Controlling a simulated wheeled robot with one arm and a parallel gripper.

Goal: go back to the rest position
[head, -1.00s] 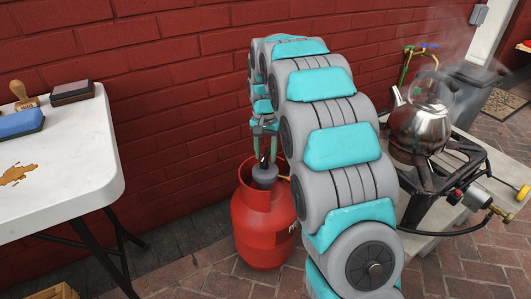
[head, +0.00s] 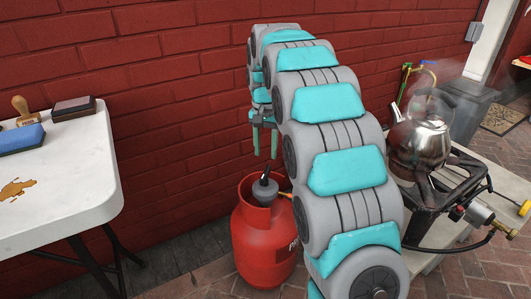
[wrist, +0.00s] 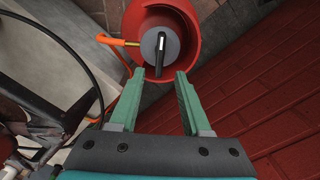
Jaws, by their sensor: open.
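My gripper (head: 264,142) hangs with its green fingers pointing down, above the red gas bottle (head: 262,245). The fingers are apart with nothing between them. Below them is the bottle's grey regulator (head: 266,190) with a black lever, inside the bottle's collar. In the wrist view the open gripper (wrist: 169,76) shows just short of the regulator (wrist: 173,50), with its black lever (wrist: 160,48). The red collar (wrist: 132,22) rings the regulator. My arm hides part of the bottle's right side in the head view.
A steaming kettle (head: 420,140) stands on a burner (head: 440,190) at the right, with an orange hose (wrist: 110,40) at the regulator. A white table (head: 65,185) with a blue sponge (head: 22,139) stands left. A red brick wall (head: 170,70) is behind.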

